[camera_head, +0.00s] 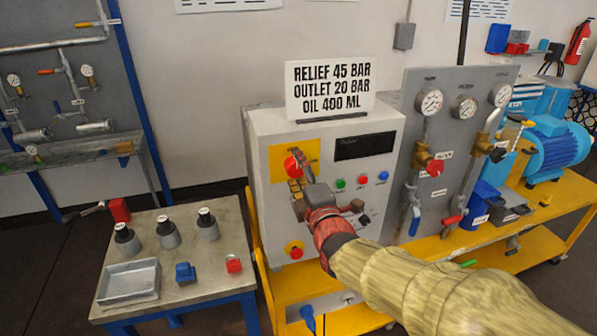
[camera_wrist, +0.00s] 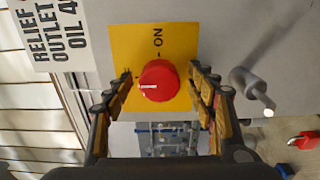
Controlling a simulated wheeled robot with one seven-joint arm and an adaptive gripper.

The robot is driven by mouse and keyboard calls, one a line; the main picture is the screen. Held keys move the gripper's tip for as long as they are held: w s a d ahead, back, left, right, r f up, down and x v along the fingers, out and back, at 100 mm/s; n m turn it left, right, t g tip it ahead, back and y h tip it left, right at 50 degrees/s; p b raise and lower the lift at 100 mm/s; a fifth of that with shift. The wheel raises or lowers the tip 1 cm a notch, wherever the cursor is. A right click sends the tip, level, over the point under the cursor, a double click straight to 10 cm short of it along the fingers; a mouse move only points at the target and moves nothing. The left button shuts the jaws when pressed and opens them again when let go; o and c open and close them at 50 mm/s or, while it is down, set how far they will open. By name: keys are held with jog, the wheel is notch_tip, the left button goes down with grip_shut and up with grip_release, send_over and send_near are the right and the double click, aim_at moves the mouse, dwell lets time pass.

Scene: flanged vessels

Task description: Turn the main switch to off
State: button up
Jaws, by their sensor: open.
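The main switch is a round red knob (camera_wrist: 158,81) on a yellow plate (camera_wrist: 140,42) in the wrist view. The knob's white mark points left in that view. The word ON is printed above the knob on the plate; another label at the left is mostly hidden by a finger. My gripper (camera_wrist: 160,88) is open, with one finger on each side of the knob; I cannot tell whether either touches it. In the head view, the red knob (camera_head: 294,165) shows on the grey cabinet (camera_head: 265,209), just beyond my gripper (camera_head: 300,187).
Several small buttons and a dark display (camera_head: 364,145) are right of the switch. A sign (camera_head: 331,89) stands on top. A gauge panel (camera_head: 447,112) is at right, a small table (camera_head: 224,216) at left.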

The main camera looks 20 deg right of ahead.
jog(key=s, duration=1.2)
dwell(0.6)
jog(key=s+f+m+g, duration=0.7)
jog(key=f+m+g, duration=0.1)
jog(key=f+m, duration=0.45)
jog(key=s+r+m+g, duration=0.1)
jog(key=s+m+g, duration=0.1)
jog(key=s, duration=0.3)
jog(key=s+r+m+g+p, duration=0.1)
jog(key=s+r+m+g, duration=0.1)
jog(key=s, duration=0.4)
jog(key=shift+s+m, duration=0.2)
jog(key=shift+m, duration=0.65)
